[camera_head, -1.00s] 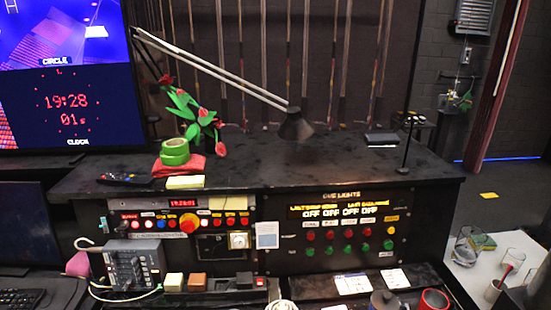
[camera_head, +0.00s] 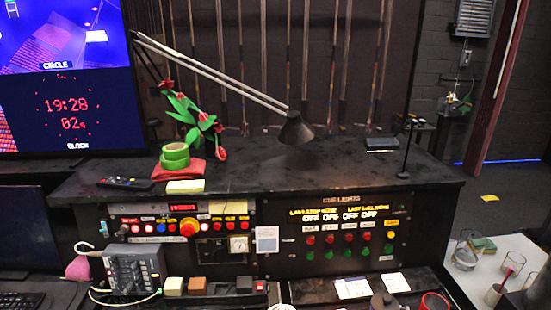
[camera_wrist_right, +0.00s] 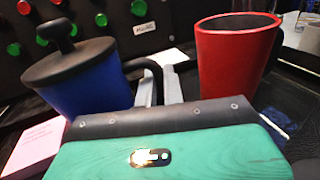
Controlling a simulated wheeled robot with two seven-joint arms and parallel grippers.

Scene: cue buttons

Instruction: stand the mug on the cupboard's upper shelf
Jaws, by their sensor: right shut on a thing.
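A blue mug (camera_wrist_right: 85,88) with a dark knobbed lid and a black handle stands at the left in the right wrist view. In the head view only its dark lid (camera_head: 384,303) shows at the bottom edge. My right gripper (camera_wrist_right: 163,88) has its pale fingers at the mug's handle and is shut on it. A red, open-topped cup (camera_wrist_right: 236,60) is right of the fingers and apart from them. It also shows at the head view's bottom edge (camera_head: 434,302). My left gripper is out of view. I see no cupboard or shelf.
A black control desk (camera_head: 330,175) with lit buttons fills the middle. A lamp (camera_head: 295,130), green tape (camera_head: 175,156) and red flowers (camera_head: 200,115) are on its top. Glasses (camera_head: 465,255) stand on a pale table at the right. The desk's right top is mostly clear.

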